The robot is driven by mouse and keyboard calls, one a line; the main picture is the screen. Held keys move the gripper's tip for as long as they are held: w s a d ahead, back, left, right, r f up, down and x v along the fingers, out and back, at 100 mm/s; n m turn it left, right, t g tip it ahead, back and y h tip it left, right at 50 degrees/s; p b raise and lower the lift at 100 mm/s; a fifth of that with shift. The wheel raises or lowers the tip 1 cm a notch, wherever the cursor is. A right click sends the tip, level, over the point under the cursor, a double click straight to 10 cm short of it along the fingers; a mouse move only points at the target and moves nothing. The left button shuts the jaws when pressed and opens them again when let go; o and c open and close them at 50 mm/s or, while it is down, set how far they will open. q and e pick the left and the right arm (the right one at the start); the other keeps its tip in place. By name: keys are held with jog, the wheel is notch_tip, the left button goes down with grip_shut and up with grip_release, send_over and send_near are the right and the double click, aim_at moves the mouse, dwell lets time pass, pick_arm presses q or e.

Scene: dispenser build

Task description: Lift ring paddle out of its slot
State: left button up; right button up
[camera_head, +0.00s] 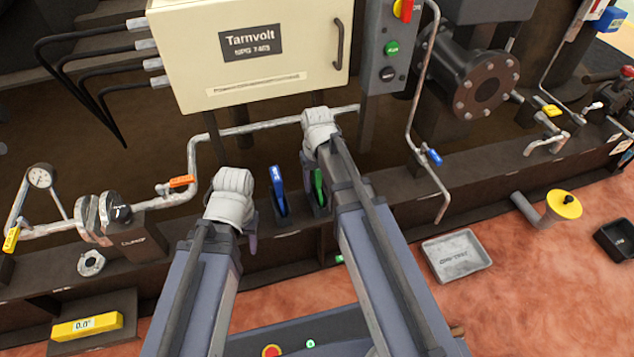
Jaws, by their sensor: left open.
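A blue upright paddle (278,190) and a green upright paddle (319,188) stand side by side in dark slotted holders on the skid beam. I cannot tell which of them is the ring paddle, and no ring shape shows on either. My left gripper (250,238) is open, left of the blue paddle and apart from it; most of it is hidden behind my pale wrist. My right arm passes close beside the green paddle.
A cream Tarnvolt cabinet (255,45) hangs behind. A pipe with an orange-handled valve (180,182) runs to a flange pair (112,212) at left.

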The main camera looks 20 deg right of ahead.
grip_shut()
jog(key=shift+o, duration=2.1)
grip_release()
pick_arm(q)
notch_tip(320, 180, up, 8)
jog(key=p, duration=0.8)
pick_arm(e)
notch_tip(320, 180, up, 8)
jog(key=shift+f, duration=0.1)
pick_arm(q)
jog(key=shift+o, duration=0.4)
